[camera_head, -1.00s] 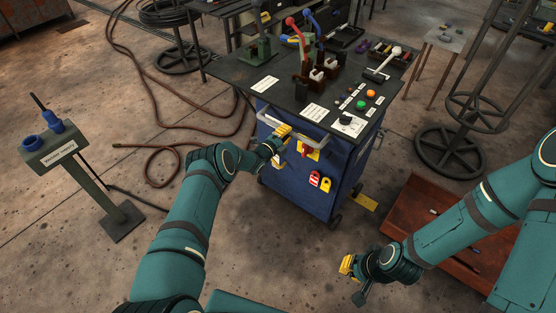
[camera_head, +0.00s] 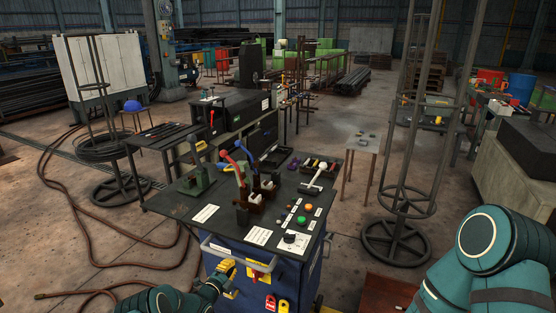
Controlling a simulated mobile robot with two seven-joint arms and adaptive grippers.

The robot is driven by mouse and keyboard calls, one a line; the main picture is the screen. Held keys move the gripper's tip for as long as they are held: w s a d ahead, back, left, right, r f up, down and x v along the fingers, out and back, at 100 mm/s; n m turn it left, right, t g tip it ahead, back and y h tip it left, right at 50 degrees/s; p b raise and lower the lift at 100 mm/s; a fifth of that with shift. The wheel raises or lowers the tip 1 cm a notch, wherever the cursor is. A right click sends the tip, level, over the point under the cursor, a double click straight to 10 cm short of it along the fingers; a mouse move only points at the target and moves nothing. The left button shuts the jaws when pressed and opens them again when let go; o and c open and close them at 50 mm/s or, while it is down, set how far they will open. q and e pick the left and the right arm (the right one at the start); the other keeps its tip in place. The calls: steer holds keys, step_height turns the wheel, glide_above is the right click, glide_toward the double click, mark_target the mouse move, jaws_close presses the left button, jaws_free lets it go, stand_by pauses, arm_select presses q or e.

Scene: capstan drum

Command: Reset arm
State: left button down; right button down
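My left gripper (camera_head: 229,268), with yellow fingers, is at the front of the blue control cabinet (camera_head: 290,272), just left of a yellow panel with a red switch (camera_head: 257,275). Whether its fingers are open or touch anything is too small to tell. My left arm comes in at the bottom edge. My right arm (camera_head: 482,262) fills the lower right corner, and its gripper is out of the frame. On the dark cabinet top stand levers with red and blue handles (camera_head: 237,148), a green button (camera_head: 301,220) and an orange button (camera_head: 308,207).
A grey rail (camera_head: 214,246) runs along the cabinet front. A wire stand with a round base (camera_head: 397,243) stands to the right, another (camera_head: 121,190) at left. A brown hose (camera_head: 78,235) lies on the left floor. A small table (camera_head: 362,142) stands behind.

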arm_select(q)
steer(key=s+d+r+n+g+y, duration=0.1)
steer(key=s+d+n+g, duration=0.2)
steer(key=s, duration=1.1)
steer(key=s+d+r+n+g, duration=0.2)
steer(key=s+d+n+g, duration=0.2)
steer(key=s+n, duration=0.8)
steer(key=s+d+r+n+g+y, duration=0.1)
steer(key=s+d+n+g, duration=0.3)
steer(key=s, duration=1.3)
steer(key=n+g, duration=0.3)
steer(key=shift+s+d+r+n+g+y, duration=0.2)
steer(key=shift+s+d+n+g+y, duration=0.1)
steer(key=shift+n, duration=0.1)
steer(key=c, duration=1.7)
jaws_free()
